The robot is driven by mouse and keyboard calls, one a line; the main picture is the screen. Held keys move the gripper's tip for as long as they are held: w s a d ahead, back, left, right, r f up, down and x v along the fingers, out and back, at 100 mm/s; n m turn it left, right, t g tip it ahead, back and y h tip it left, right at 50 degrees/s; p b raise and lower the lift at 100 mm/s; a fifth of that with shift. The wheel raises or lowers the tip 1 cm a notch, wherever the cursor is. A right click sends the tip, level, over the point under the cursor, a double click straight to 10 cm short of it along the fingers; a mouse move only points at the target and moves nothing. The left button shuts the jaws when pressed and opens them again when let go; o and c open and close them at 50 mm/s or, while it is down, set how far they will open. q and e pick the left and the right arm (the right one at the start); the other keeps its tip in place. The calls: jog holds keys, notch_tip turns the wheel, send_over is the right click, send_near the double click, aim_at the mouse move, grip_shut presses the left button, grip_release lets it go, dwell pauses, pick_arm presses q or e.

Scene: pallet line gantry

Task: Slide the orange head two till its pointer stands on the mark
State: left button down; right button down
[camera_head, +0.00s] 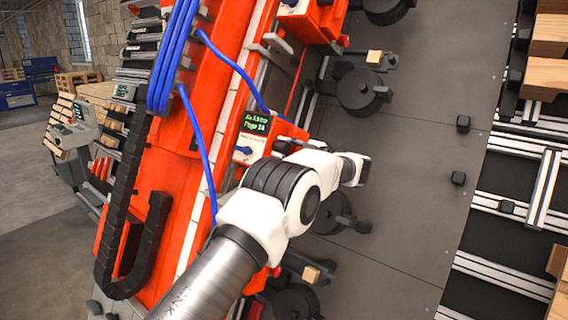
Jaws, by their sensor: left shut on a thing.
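An orange head (291,130) with a small green-lettered display and a white front plate sits on the orange gantry beam, left of centre. I take it as head two; its display text is too small to read surely. My left arm comes up from the bottom and crosses in front of its lower right part. I cannot make out the pointer or the mark. My right gripper is not in view.
Another orange head (318,19) sits higher on the beam. Blue hoses (176,55) and a black cable chain (119,215) run along the beam's left side. Dark round rollers (359,92) stand on the grey panel (420,150). A control console (75,129) stands at left.

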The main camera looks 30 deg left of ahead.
pick_arm(q)
jog(key=shift+s+f, duration=0.1)
jog(key=shift+f, duration=0.15)
jog(key=c, duration=0.8)
grip_release()
jog(key=shift+s, duration=0.1)
jog(key=d, duration=0.8)
jog(key=s+d, duration=0.1)
jog(key=d, duration=0.2)
jog(key=shift+d, duration=0.4)
